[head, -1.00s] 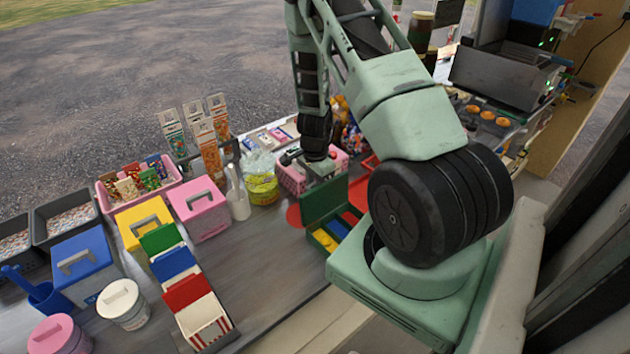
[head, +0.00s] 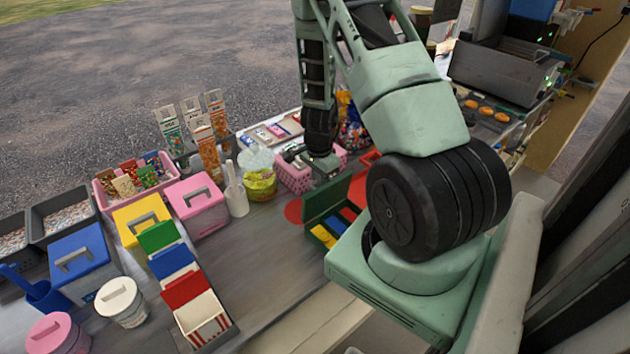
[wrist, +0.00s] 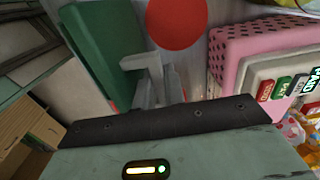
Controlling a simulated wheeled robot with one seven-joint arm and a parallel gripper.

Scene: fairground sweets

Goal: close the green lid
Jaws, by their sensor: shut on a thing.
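A green box (head: 318,245) with yellow, blue and red compartments sits on the counter, right of centre in the head view. Its green lid (head: 327,197) stands raised at the back edge, open, and leans at a slant. My gripper (head: 325,166) is at the upper edge of the lid in the head view. In the wrist view the green lid (wrist: 100,50) fills the upper left, and my gripper (wrist: 158,88) is shut at its right edge. A light grey piece, maybe a handle, shows there. The exact contact is partly hidden.
A pink dotted basket (head: 295,178) stands just behind the lid. A red disc (head: 293,211) lies on the counter left of the box. A row of coloured boxes, including a pink one (head: 200,212), stands further left. The counter between is clear.

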